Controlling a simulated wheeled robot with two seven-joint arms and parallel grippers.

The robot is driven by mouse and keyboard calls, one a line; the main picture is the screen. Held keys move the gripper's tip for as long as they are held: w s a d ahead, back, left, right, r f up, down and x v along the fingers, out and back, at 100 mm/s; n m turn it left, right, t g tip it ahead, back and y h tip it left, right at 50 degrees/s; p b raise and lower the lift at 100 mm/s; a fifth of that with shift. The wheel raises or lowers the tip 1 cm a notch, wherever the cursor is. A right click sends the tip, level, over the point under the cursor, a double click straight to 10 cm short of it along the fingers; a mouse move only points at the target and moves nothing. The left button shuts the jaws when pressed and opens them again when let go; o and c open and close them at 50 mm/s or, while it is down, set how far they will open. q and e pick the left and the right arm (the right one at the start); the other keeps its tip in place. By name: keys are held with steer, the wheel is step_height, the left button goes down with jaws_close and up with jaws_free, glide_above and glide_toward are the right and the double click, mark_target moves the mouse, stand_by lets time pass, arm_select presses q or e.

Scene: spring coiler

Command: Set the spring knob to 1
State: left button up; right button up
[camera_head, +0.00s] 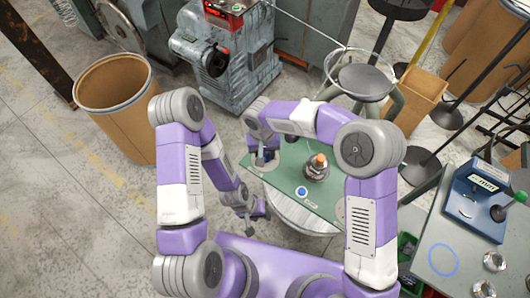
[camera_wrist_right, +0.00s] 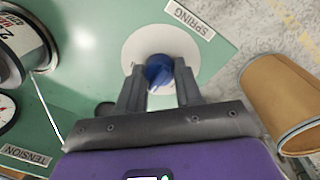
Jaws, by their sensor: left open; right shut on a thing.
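The spring knob (camera_wrist_right: 158,74) is a blue round knob on a white disc (camera_wrist_right: 133,48) on the green panel (camera_wrist_right: 85,20). A label reading SPRING (camera_wrist_right: 189,18) lies beside the disc in the right wrist view. My right gripper (camera_wrist_right: 160,76) is shut on the knob, a finger on each side. The knob's pointer and any scale marks cannot be made out. In the head view my right gripper (camera_head: 261,160) is at the left end of the green panel (camera_head: 290,155). My left gripper (camera_head: 252,222) is open and empty, low beside the panel's near left edge.
A wire spool (camera_head: 316,170) with an orange top stands on the panel, and another blue knob (camera_head: 302,191) is near its front edge. A TENSION label (camera_wrist_right: 25,155) and part of a gauge (camera_wrist_right: 5,110) show in the wrist view. A brown drum (camera_head: 115,100) stands at left.

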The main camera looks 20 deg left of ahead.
steer(key=n, duration=0.5)
steer(key=shift+n, duration=0.4)
steer(key=n+p, duration=0.1)
steer(key=n, duration=0.4)
steer(key=shift+n+t, duration=0.3)
steer(key=shift+n, duration=0.1)
steer(key=shift+y, duration=0.3)
steer(key=o, duration=1)
steer(key=shift+o, duration=0.2)
steer(key=shift+r, duration=0.1)
